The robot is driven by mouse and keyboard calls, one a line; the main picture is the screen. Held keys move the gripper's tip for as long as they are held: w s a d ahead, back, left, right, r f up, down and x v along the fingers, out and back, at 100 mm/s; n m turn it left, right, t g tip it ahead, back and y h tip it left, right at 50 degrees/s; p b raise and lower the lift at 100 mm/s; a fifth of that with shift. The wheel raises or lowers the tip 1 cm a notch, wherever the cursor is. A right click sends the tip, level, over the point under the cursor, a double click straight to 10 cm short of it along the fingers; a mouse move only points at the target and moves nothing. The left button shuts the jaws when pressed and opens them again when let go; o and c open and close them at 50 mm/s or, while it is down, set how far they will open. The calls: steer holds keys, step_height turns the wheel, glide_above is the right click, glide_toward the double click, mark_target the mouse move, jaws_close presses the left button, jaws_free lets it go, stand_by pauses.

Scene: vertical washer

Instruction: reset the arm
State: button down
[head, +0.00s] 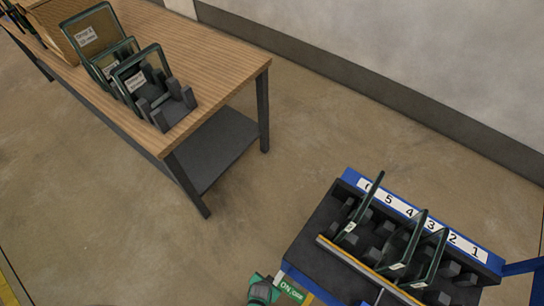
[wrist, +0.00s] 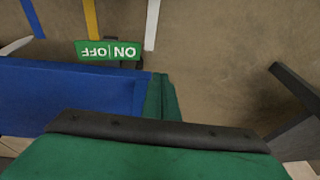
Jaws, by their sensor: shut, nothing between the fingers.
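My gripper (wrist: 161,97) shows in the wrist view as a narrow green finger shape beyond a dark strip and a broad green body. Its fingers are shut and hold nothing. It is close to the blue frame (wrist: 70,98) of the washer, but I cannot tell whether it touches. A green ON/OFF sign (wrist: 108,50) lies beyond it, upside down in this view. In the head view, a dark rounded part with green stands at the bottom edge, beside the sign (head: 291,290); I cannot tell whether it is mine.
The washer rack (head: 330,222) at lower right has numbered slots and holds three dark-framed panes (head: 405,240) leaning upright. A wooden table (head: 205,55) at upper left bears more framed panes (head: 140,82) in a grey holder and a box. Bare floor (head: 300,130) lies between.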

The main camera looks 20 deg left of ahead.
steer(key=s+d+r+n+t, duration=0.1)
steer(key=r+t, duration=0.3)
steer(key=r, duration=1.4)
steer(key=s+d+r+n+t, duration=0.1)
steer(key=d+r+t, duration=0.2)
steer(key=r, duration=1.5)
steer(key=s+d+r+n+t, duration=0.1)
steer(key=r+t, duration=0.4)
steer(key=r, duration=1.3)
steer(key=shift+s+d+r+n, duration=0.3)
steer(key=shift+s+d+n, duration=0.15)
steer(key=shift+d, duration=0.4)
